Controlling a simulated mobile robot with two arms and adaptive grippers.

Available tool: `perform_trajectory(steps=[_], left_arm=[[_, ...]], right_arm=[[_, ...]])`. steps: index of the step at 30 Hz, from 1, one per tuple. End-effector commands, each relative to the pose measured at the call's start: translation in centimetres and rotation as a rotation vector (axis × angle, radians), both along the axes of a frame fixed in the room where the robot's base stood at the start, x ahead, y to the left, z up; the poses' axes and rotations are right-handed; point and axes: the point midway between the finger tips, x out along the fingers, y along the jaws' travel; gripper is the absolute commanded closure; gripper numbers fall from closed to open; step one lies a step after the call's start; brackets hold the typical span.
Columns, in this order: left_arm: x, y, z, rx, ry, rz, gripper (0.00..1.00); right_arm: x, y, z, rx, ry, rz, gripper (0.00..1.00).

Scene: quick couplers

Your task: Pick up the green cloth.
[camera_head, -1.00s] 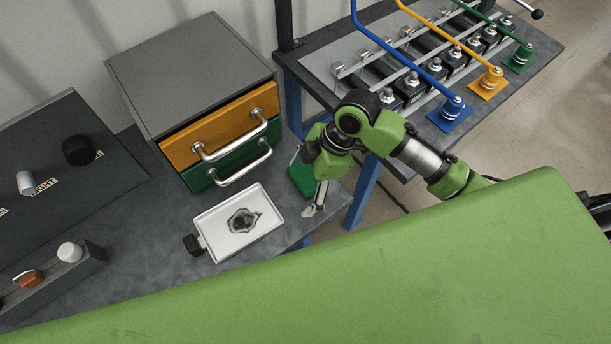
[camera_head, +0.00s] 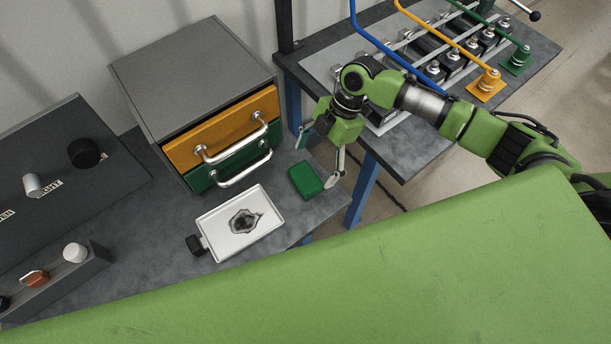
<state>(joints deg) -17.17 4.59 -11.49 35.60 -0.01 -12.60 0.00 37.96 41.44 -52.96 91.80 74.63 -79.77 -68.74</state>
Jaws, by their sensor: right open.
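The green cloth (camera_head: 306,181) is a dark green folded block lying flat on the grey table, right of the white tray and the drawer box. My right gripper (camera_head: 318,165) is open and empty. Its fingers are spread above the cloth and a little to its upper right, one finger near the drawer box side and the other by the cloth's right edge. The cloth is fully visible and apart from the fingers, as far as this view shows. My left gripper is not in view.
The white tray (camera_head: 213,226) with a dark stain stands left of the cloth. The grey drawer box (camera_head: 190,75) has an orange drawer (camera_head: 222,128) and a green drawer (camera_head: 238,163) with projecting handles. A second table (camera_head: 408,155) with coloured levers stands at the right.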

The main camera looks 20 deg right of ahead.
Motion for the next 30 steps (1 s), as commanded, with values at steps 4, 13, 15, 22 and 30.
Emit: perform_trajectory(steps=[4, 13, 15, 22, 30], left_arm=[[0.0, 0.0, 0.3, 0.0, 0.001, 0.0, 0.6], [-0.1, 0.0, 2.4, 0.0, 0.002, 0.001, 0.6], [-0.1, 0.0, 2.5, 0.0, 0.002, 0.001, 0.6], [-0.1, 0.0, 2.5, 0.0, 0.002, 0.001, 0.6], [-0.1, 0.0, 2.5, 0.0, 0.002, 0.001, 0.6]], right_arm=[[-0.2, 0.4, -0.8, 0.0, 0.001, 0.001, 0.17], [-0.5, 2.5, -4.2, -0.001, 0.003, -0.001, 0.17], [-0.6, 2.7, -4.9, -0.002, 0.003, -0.002, 0.17], [-0.6, 2.8, -5.3, -0.001, -0.001, -0.001, 0.17], [-0.6, 2.8, -5.3, -0.001, 0.0, -0.001, 0.55]])
